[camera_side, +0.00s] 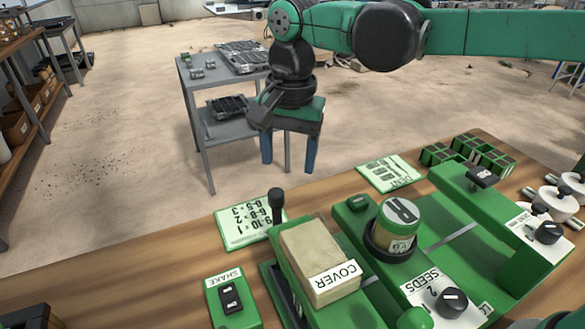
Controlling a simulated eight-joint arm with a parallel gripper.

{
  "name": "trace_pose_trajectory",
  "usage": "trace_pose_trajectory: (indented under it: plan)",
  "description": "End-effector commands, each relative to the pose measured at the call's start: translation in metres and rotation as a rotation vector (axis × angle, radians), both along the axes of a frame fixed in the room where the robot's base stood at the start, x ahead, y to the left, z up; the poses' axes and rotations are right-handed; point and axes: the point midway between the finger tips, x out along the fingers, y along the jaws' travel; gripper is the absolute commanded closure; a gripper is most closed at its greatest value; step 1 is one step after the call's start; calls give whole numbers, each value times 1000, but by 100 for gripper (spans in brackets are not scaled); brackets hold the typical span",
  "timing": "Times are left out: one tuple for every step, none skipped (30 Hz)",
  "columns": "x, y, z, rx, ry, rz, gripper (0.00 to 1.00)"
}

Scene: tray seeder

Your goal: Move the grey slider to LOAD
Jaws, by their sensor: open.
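My gripper (289,161) hangs above and behind the bench, its two blue fingers pointing down, apart and with nothing between them. It is clear of the green seeder (445,225). I cannot tell for sure which part is the grey slider. A dark upright lever with a round knob (276,195) stands at the left of the COVER box, below my gripper in the picture. A grey strip (452,237) lies across the green bed right of the SEEDS jar.
A COVER box (325,255), a SEEDS jar (398,225), a SHAKE switch (231,298) and black knobs (452,300) crowd the wooden bench (130,285). Two printed cards (250,228) lie at its back edge. Green trays (488,153) sit at right. The bench's left is mostly bare.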

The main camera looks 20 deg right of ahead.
Motion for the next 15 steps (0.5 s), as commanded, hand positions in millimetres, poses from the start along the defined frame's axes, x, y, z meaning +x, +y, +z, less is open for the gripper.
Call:
trace_pose_trajectory:
  plan:
    - [1,9,-4,-7,17,-20,36]
    - [1,13,-5,-12,27,-34,36]
    - [1,16,-7,-17,36,-49,36]
    - [1,18,-8,-19,41,-57,36]
    - [2,20,-10,-20,44,-63,36]
    - [1,21,-12,-22,47,-69,36]
    - [2,21,-15,-23,48,-71,36]
    - [2,21,-18,-23,49,-72,36]
    - [2,21,-23,-23,49,-72,36]
    - [2,21,-27,-23,48,-72,36]
    - [2,21,-31,-23,48,-72,36]
    - [2,20,-37,-23,48,-72,36]
    - [1,20,-41,-23,48,-72,36]
    - [2,20,-45,-22,47,-72,36]
    - [2,21,-50,-22,47,-72,36]
